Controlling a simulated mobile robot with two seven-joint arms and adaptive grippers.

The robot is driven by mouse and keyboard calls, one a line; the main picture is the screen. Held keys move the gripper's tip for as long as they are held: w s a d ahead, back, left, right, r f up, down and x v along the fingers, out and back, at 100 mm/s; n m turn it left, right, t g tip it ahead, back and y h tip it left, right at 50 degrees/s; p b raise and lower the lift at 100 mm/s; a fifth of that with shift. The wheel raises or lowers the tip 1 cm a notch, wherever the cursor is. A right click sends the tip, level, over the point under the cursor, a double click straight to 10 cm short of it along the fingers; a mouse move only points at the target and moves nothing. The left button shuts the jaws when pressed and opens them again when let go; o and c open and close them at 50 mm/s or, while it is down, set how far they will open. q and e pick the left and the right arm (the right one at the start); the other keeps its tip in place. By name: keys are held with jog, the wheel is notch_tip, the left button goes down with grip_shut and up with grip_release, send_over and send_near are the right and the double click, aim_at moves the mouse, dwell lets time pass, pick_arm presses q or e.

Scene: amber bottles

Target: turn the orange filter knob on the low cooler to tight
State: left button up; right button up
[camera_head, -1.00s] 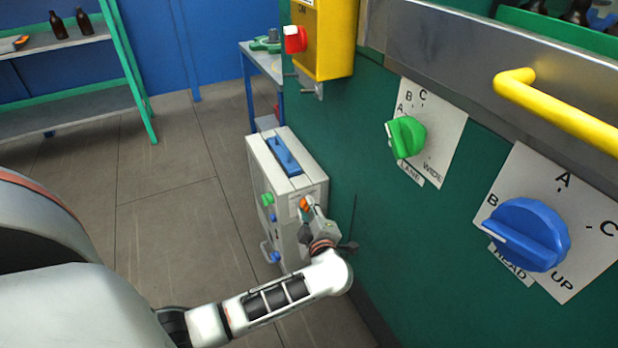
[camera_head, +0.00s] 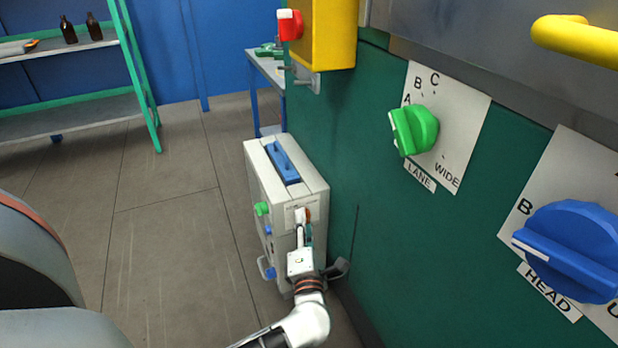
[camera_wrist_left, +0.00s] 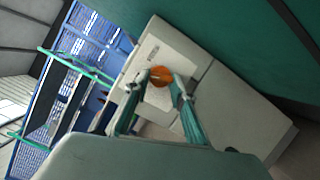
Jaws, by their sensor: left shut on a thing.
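The low cooler (camera_head: 318,183) is a pale grey box with a blue handle on top, standing on the floor against the green wall. The orange filter knob (camera_head: 305,214) sits on a white label plate on its near face, partly hidden by my gripper. In the left wrist view the round orange knob (camera_wrist_left: 160,76) lies between the two fingertips. My left gripper (camera_head: 304,224) is shut on the knob, with a finger on each side. The knob's pointer and the plate's markings are too small to read. My right gripper is not in view.
A green LANE knob (camera_head: 414,130) and a blue HEAD knob (camera_head: 570,248) are on the wall at right. A yellow box (camera_head: 327,35) with a red switch hangs above the cooler. Shelves with amber bottles (camera_head: 68,29) stand at far left. The floor left of the cooler is clear.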

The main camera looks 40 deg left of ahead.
pick_arm(q)
jog(key=shift+w+f+n+y+b, duration=0.1)
jog(key=shift+n+y+b, duration=0.3)
jog(key=shift+n, duration=0.9)
jog(key=shift+f+n+y+b, duration=0.1)
jog(key=shift+n+y+b, duration=0.3)
jog(key=shift+n, duration=0.9)
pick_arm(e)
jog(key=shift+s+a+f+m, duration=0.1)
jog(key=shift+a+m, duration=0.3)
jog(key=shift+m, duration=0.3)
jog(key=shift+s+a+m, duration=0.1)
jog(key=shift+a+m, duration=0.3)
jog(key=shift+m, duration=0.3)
pick_arm(q)
jog(key=o, duration=1.1)
jog(key=shift+r, duration=0.1)
